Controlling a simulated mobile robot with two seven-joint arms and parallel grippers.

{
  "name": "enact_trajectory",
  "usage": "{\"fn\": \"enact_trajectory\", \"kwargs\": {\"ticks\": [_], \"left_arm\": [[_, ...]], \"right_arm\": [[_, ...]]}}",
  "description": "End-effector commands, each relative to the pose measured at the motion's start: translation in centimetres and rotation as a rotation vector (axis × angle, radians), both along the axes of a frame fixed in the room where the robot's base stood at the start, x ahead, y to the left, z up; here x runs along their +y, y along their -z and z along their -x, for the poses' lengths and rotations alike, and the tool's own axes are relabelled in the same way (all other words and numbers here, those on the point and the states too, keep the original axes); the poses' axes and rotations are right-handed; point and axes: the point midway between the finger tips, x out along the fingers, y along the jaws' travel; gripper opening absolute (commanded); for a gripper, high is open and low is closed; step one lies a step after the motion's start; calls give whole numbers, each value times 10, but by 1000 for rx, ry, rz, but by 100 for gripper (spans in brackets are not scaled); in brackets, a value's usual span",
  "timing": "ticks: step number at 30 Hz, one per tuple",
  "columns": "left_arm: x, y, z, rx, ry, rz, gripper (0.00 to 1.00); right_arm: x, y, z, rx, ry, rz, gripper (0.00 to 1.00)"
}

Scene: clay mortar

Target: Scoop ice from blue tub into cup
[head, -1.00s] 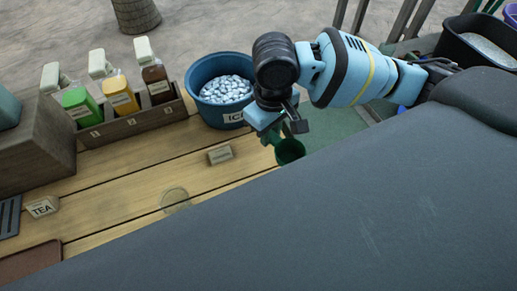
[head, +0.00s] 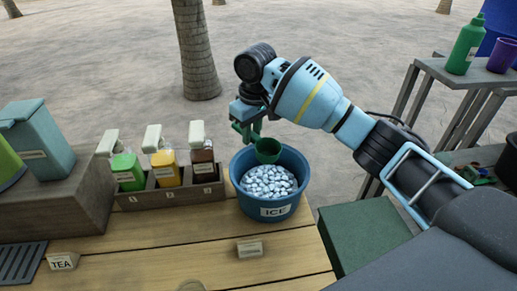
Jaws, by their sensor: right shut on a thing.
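The blue tub (head: 275,211) labelled ICE stands at the table's far edge, full of pale ice cubes (head: 268,183). My right gripper (head: 250,130) is above the tub's back rim, shut on a dark green scoop (head: 268,150). The scoop's bowl is over the back part of the tub; I cannot tell whether it touches the ice or holds any. A clear round thing, possibly the cup (head: 190,286), is cut off at the bottom edge. My left gripper is out of view.
A wooden caddy (head: 168,197) with green, yellow and brown bottles stands left of the tub. A small label block (head: 250,249) sits in front of the tub. A TEA sign (head: 62,262) is at front left. A green box (head: 365,235) stands at right.

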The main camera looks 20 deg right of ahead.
Motion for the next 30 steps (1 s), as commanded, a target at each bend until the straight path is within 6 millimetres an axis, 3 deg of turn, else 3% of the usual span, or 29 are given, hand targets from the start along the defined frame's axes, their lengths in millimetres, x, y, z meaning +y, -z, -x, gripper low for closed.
{"fn": "enact_trajectory", "kwargs": {"ticks": [12, 21, 30], "left_arm": [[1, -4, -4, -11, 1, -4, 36], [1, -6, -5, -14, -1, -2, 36], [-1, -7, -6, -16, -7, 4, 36]], "right_arm": [[-4, -1, -46, -7, -243, -8, 0], [-4, 8, -57, -5, -371, -7, 0], [-5, 10, -57, -10, -385, -10, 0]]}}
